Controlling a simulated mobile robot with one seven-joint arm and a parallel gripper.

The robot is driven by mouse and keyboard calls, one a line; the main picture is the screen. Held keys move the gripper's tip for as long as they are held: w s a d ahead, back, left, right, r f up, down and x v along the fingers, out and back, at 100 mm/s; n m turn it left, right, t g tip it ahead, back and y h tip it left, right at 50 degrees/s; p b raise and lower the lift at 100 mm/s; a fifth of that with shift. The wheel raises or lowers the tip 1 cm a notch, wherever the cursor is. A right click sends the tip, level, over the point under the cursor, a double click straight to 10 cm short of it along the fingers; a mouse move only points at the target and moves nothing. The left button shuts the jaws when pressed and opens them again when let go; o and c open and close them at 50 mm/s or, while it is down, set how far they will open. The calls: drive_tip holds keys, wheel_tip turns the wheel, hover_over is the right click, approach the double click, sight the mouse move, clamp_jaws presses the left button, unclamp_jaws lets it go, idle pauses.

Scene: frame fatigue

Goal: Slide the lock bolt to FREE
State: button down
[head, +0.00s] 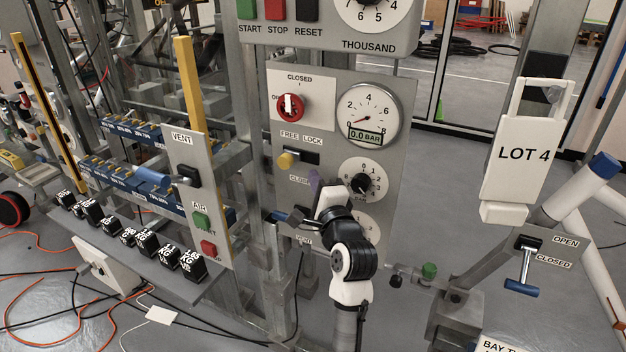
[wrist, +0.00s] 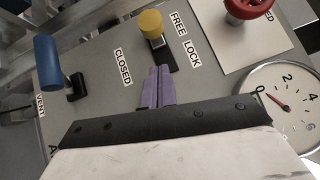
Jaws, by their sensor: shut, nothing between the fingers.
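The lock bolt has a yellow knob (head: 286,160) on the grey panel, under the FREE LOCK labels. The knob stands at the FREE end of its dark slot, and bare slot shows toward LOCK. In the wrist view the yellow knob (wrist: 151,24) is beside the word FREE. My gripper (head: 314,177) is below and right of the knob in the head view. Its purple fingers (wrist: 158,72) are shut and empty, pointing toward the slot, with a visible gap to the knob in the wrist view.
A red rotary switch (head: 290,106) sits above the bolt and a pressure gauge (head: 370,114) to its right. A blue-handled lever (wrist: 48,62) stands out from the panel near the VENT label, left of my fingers in the wrist view. A black dial (head: 363,184) is close to my wrist.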

drive_tip(key=b+v, duration=0.1)
drive_tip(key=v, duration=0.8)
drive_tip(key=shift+b, duration=0.4)
drive_tip(key=shift+s, duration=0.15)
drive_tip(key=shift+a, duration=0.1)
